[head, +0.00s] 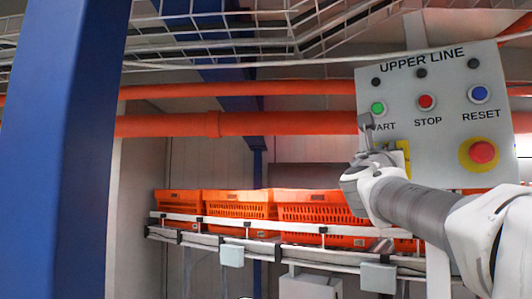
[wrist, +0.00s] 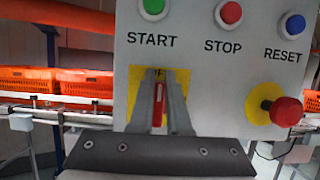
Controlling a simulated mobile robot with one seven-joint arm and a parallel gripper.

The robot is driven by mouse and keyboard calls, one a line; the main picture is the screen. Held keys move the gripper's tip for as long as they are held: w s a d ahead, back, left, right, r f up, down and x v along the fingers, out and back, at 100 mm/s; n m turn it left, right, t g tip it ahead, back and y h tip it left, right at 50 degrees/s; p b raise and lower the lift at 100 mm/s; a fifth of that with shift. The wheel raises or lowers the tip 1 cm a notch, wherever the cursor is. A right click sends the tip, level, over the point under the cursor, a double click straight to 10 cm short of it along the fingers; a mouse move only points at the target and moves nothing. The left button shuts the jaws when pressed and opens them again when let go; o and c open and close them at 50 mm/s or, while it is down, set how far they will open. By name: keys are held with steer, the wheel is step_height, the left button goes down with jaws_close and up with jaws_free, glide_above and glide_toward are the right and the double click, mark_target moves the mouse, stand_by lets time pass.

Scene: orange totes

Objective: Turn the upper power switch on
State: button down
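The upper power switch is a red handle (wrist: 157,89) on a yellow plate (wrist: 136,88), below the START label in the wrist view. Part of its yellow plate also shows in the head view (head: 404,150), partly covered by my arm. The handle looks upright. My gripper (wrist: 161,80) is in front of the plate with its fingers parted, one on each side of the red handle. A narrow gap shows between the fingers; whether either touches the handle is unclear. In the head view my gripper (head: 367,128) shows at the left edge of the panel.
The grey UPPER LINE panel (head: 445,140) bears a green START button (head: 377,108), a red STOP button (head: 427,102), a blue RESET button (head: 479,94) and a red emergency knob (head: 482,152). Orange totes (head: 240,205) stand on a conveyor (head: 230,241) behind. A blue column (head: 60,140) is at left.

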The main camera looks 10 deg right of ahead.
mark_target(408, 160)
steer(key=shift+f+m+b, duration=0.1)
steer(key=shift+m+b, duration=0.25)
steer(key=shift+m, duration=0.15)
steer(key=m+g+b, duration=0.1)
steer(key=m+g, duration=0.1)
steer(key=m, duration=0.3)
steer(key=s+d+m+g+h+b, duration=0.1)
steer(key=m+g, duration=0.2)
steer(key=m, duration=0.3)
steer(key=f+m+g+h+b, duration=0.1)
steer(key=m+g, duration=0.1)
steer(key=m, duration=0.4)
steer(key=shift+s+d+g, duration=0.25)
steer(key=shift+g, duration=0.15)
steer(key=shift+f+m+g+y+p, duration=0.25)
steer(key=shift+m+y, duration=0.05)
steer(key=shift+m, duration=0.8)
steer(key=shift+f+m+g+y+p, duration=0.2)
steer(key=shift+f+m+g+y, duration=0.1)
steer(key=shift+m, duration=0.8)
steer(key=c, duration=0.9)
jaws_free()
steer(key=shift+s, duration=0.1)
